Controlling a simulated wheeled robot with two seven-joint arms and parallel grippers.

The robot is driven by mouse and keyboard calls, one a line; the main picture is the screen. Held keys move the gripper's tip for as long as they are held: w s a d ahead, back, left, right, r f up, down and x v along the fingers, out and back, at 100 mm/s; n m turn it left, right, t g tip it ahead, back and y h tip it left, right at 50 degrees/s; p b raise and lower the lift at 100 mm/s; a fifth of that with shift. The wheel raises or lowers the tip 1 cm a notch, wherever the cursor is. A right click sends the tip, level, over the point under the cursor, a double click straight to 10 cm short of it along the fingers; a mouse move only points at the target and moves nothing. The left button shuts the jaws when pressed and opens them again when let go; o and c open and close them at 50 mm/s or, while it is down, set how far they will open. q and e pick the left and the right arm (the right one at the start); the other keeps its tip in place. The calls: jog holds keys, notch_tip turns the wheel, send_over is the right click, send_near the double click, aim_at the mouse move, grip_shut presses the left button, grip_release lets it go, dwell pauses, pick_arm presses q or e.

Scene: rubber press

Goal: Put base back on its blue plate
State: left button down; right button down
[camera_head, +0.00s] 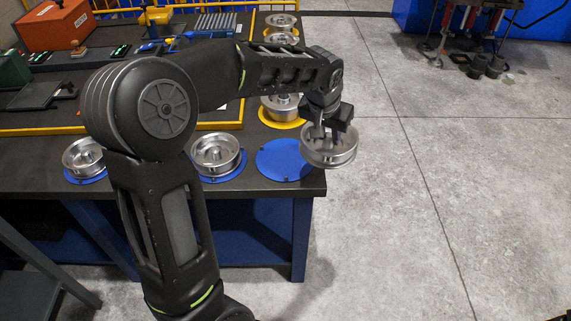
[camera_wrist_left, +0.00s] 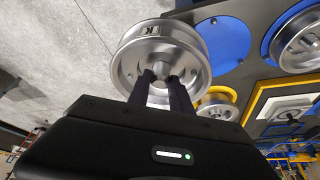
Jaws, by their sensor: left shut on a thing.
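The base, a round silver metal part (camera_head: 330,150), is held in my left gripper (camera_head: 328,128) just right of the table's edge. In the left wrist view the base (camera_wrist_left: 192,48) fills the upper middle, with both dark fingers of the left gripper (camera_wrist_left: 161,88) closed on its central part. An empty blue plate (camera_head: 284,160) lies flat at the table's front right corner, just left of the held base. The empty blue plate (camera_wrist_left: 218,45) also shows in the left wrist view, beside the base. My right gripper is not in view.
Two similar silver parts sit on blue plates, one in the middle (camera_head: 216,153) and one at the left (camera_head: 84,156). Another silver part (camera_head: 283,104) stands on a yellow plate behind the empty one.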

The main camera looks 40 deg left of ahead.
pick_arm(q)
jog(key=a+f+n+b, duration=0.1)
jog(key=a+b, duration=0.2)
jog(key=a, duration=1)
jog(key=shift+w+a+f+n+y+b, duration=0.2)
jog(key=shift+a+f+n+y+b, duration=0.05)
jog(key=shift+n+y+b, duration=0.05)
jog(key=shift+f, duration=2.5)
jog(key=shift+f, duration=0.15)
jog(key=shift+f, duration=2.4)
